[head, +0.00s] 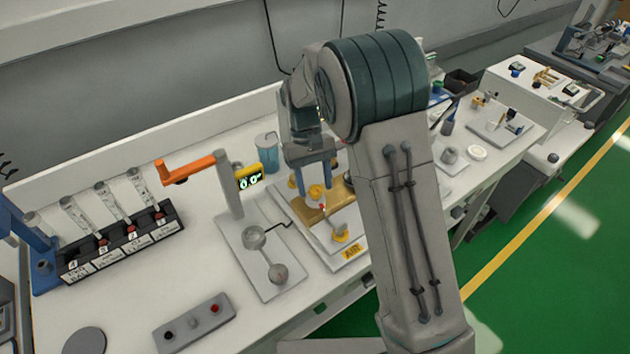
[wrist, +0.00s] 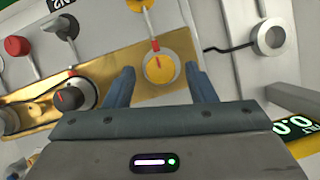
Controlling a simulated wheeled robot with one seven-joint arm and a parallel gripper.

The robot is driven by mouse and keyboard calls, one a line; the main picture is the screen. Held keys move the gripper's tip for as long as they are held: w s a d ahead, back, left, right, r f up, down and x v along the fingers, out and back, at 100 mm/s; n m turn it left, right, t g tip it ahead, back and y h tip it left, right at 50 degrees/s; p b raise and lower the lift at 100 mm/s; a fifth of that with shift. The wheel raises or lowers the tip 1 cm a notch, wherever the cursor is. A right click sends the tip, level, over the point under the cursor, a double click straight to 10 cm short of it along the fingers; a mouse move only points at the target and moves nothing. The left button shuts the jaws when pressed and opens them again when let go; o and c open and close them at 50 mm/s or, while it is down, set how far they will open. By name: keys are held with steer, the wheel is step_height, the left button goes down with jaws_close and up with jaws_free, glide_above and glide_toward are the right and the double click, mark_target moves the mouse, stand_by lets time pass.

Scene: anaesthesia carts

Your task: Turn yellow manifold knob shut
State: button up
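The yellow manifold knob (wrist: 159,68) sits on a brass manifold block (wrist: 38,108). A red mark on the knob points toward the top of the wrist view. My gripper (wrist: 160,79) is open, with one finger on each side of the knob and visible gaps between. Whether the fingertips reach down to the knob's height is hard to tell. In the head view, my gripper (head: 314,182) is above the yellow knob (head: 316,191) on the brass block (head: 309,214). My arm hides the block's right part.
A dark knob (wrist: 70,98) is beside the yellow one on the block. A red-capped part (wrist: 17,46) stands nearby.

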steer(key=v, duration=1.3)
steer(key=shift+r, duration=0.35)
steer(key=shift+w, duration=0.15)
steer(key=s+d+r+m+t+y, duration=0.25)
steer(key=s+d+t, duration=0.25)
steer(key=s+d, duration=1)
steer(key=s+f+m+t, duration=0.1)
steer(key=s+f+t, duration=0.1)
steer(key=s, duration=0.8)
steer(key=shift+s+d+f+m+h, duration=0.2)
steer(key=shift+d+f+m+h, duration=0.25)
steer(key=shift+f, duration=0.35)
stand_by(0.6)
